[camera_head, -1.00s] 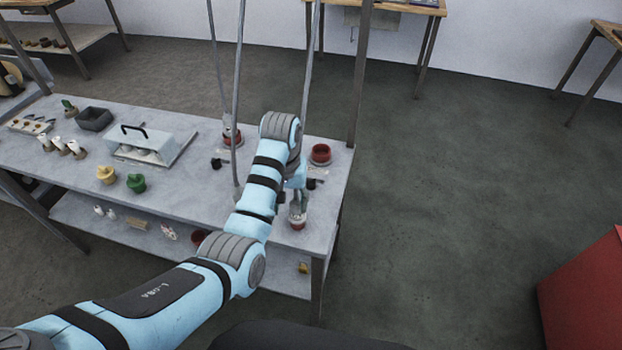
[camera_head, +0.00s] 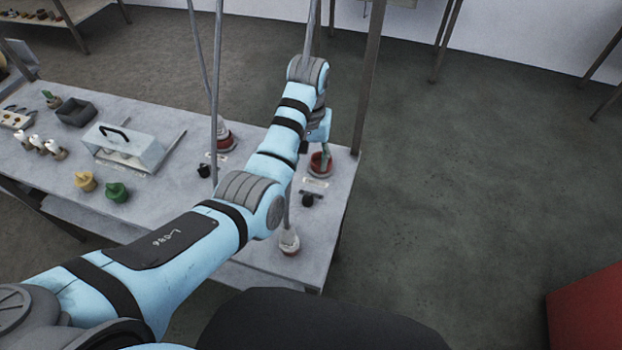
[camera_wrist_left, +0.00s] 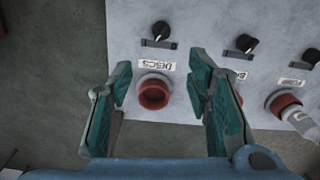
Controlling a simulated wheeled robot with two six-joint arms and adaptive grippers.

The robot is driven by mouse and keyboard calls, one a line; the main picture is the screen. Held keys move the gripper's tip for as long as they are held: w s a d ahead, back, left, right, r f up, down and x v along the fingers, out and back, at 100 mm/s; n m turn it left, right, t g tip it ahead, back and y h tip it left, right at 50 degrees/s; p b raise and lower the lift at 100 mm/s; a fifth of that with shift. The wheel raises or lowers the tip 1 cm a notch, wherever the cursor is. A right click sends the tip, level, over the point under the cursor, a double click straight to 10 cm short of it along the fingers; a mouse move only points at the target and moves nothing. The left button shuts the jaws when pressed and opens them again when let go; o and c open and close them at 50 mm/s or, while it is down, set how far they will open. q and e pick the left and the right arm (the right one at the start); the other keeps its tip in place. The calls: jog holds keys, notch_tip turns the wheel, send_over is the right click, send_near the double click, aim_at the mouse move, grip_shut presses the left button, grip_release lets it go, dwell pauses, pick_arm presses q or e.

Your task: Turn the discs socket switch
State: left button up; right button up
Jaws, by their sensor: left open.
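The discs socket (camera_wrist_left: 153,92) is a red ring with a dark red hollow, beside a white label reading DISCS (camera_wrist_left: 154,66), upside down in the left wrist view. Its switch is a black knob (camera_wrist_left: 160,30) on the panel beyond the label. In the head view the socket (camera_head: 320,169) and knob (camera_head: 307,199) are near the bench's right edge. My left gripper (camera_wrist_left: 163,70) is open and empty, its green fingers either side of the socket in the wrist view; contact cannot be told. In the head view its fingers are partly hidden. My right gripper is not in view.
More black knobs (camera_wrist_left: 244,43) (camera_wrist_left: 311,56) sit in a row. A red socket (camera_wrist_left: 284,103) holds a pale plug. On the bench (camera_head: 150,205) stand a handled clear cover (camera_head: 125,148), a dark tray (camera_head: 75,112), and yellow (camera_head: 85,181) and green (camera_head: 116,192) pieces. Thin posts rise near my arm.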

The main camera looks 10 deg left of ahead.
pick_arm(q)
notch_tip(320, 180, down, 2)
jog(key=b, duration=0.2)
send_over(308, 196)
jog(key=s, duration=0.1)
notch_tip(308, 196, down, 7)
jog(key=shift+a+r, duration=0.1)
jog(key=shift+r, duration=0.1)
jog(key=f, duration=0.2)
jog(key=w+f+b, duration=0.1)
jog(key=f, duration=0.2)
jog(key=shift+w+f, duration=0.2)
jog(key=shift+f, duration=0.05)
jog(key=shift+s+r, duration=0.2)
jog(key=shift+s, duration=0.1)
grip_shut()
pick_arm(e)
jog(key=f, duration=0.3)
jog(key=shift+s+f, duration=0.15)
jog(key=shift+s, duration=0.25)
